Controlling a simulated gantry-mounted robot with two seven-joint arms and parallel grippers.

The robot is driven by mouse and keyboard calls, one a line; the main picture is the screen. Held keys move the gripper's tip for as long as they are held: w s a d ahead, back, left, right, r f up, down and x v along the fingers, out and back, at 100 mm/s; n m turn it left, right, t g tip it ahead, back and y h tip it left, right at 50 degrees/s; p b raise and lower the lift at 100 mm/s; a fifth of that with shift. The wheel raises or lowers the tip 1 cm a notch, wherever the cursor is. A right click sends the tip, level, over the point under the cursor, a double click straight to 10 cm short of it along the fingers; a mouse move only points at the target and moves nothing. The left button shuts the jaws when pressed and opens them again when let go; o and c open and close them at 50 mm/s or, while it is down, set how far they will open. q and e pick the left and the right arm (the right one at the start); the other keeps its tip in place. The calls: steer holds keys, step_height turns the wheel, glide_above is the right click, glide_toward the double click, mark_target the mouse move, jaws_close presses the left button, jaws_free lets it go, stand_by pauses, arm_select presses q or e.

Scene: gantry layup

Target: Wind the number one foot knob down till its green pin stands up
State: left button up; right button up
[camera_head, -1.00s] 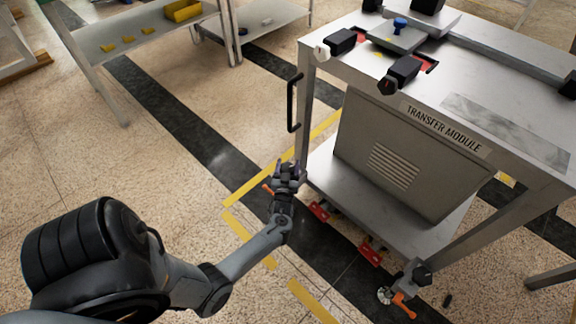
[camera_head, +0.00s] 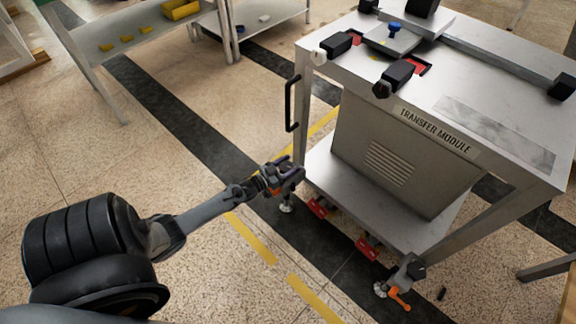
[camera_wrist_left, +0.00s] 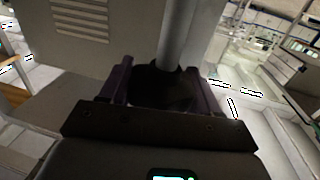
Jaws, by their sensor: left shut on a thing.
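The transfer module cart (camera_head: 375,165) stands at the right on legs with feet. My left gripper (camera_head: 288,176) is at the foot of its near-left leg. In the left wrist view the gripper's two fingers are shut on a black foot knob (camera_wrist_left: 160,86), with the grey leg (camera_wrist_left: 174,35) rising behind it. A round foot pad (camera_head: 287,207) shows on the floor below the gripper. I see no green pin; the gripper hides much of this foot. I cannot read a number on it. My right gripper is not in view.
Another foot with a black knob (camera_head: 417,270) and an orange lever (camera_head: 399,297) is at the near-right leg. Red pedals (camera_head: 318,207) lie under the cart's lower shelf. A black handle (camera_head: 291,104) hangs on the cart's left side.

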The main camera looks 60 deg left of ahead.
arm_select(q)
steer(key=m+h+b, duration=0.1)
steer(key=h, duration=0.1)
steer(key=m+h, duration=0.2)
steer(key=shift+f+h+b, duration=0.2)
steer(key=shift+h+b, duration=0.1)
steer(key=shift+b, duration=0.1)
steer(key=shift+d+r+m+g+h+b, duration=0.1)
steer(key=shift+m+g+h+b, duration=0.3)
steer(key=shift+m+h, duration=0.65)
steer(key=shift+d+r+m+g+h, duration=0.1)
steer(key=shift+m+g+h, duration=0.5)
steer(key=shift+h, duration=0.6)
steer(key=shift+d+m+g+h, duration=0.1)
steer(key=shift+m+g+h, duration=0.45)
steer(key=shift+h, duration=0.6)
steer(key=shift+s+d+m+h, duration=0.1)
steer(key=shift+m+h, duration=0.4)
steer(key=o, duration=1)
steer(key=v, duration=1)
steer(key=shift+s+a, duration=0.15)
steer(key=shift+a, duration=0.05)
